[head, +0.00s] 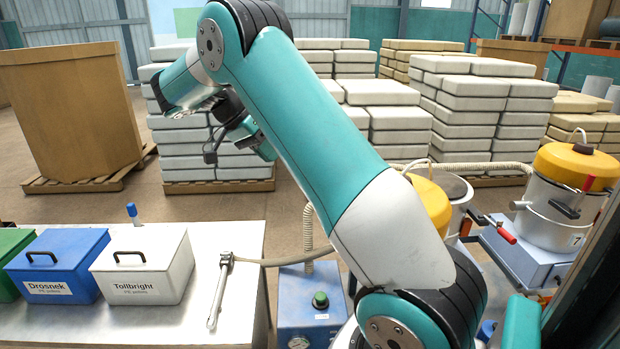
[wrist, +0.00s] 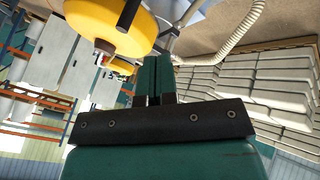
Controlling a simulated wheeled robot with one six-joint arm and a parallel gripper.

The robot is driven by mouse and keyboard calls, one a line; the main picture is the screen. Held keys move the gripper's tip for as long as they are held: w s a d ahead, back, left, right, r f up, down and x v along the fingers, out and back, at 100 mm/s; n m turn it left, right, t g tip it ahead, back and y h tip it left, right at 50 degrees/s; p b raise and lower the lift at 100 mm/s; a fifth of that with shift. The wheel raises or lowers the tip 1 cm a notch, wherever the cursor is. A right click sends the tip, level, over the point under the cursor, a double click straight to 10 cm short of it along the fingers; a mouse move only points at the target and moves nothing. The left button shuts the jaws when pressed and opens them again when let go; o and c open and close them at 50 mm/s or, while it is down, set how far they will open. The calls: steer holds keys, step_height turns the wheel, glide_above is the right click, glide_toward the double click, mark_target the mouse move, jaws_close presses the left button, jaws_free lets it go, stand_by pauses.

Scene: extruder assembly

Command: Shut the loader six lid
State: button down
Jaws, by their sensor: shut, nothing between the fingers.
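A loader with a yellow lid (head: 431,203) stands behind my arm in the head view, its pot (head: 455,190) dark at the top and partly hidden. Its number is not visible, and I cannot tell how its lid sits. A yellow lid with a black handle (wrist: 105,22) fills the upper left of the wrist view; I cannot tell which loader it belongs to. My gripper (wrist: 154,60) is shut and empty, its green fingers together just below that lid in the picture. I cannot tell whether they touch it. In the head view, my gripper (head: 264,147) hangs behind the arm.
A loader marked 7 (head: 553,212) with a yellow lid stands at the right. The bench (head: 230,245) holds blue (head: 60,265) and white (head: 145,266) boxes and a metal wand (head: 220,290). Hoses run near the loaders. Pallets of stacked bags (head: 480,110) stand behind.

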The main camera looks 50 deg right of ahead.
steer(key=s+d+f+b, duration=0.2)
steer(key=s+d+f, duration=0.2)
steer(key=s+f, duration=0.4)
steer(key=shift+s+d, duration=0.2)
steer(key=shift+a+b, duration=0.1)
steer(key=shift+b, duration=0.2)
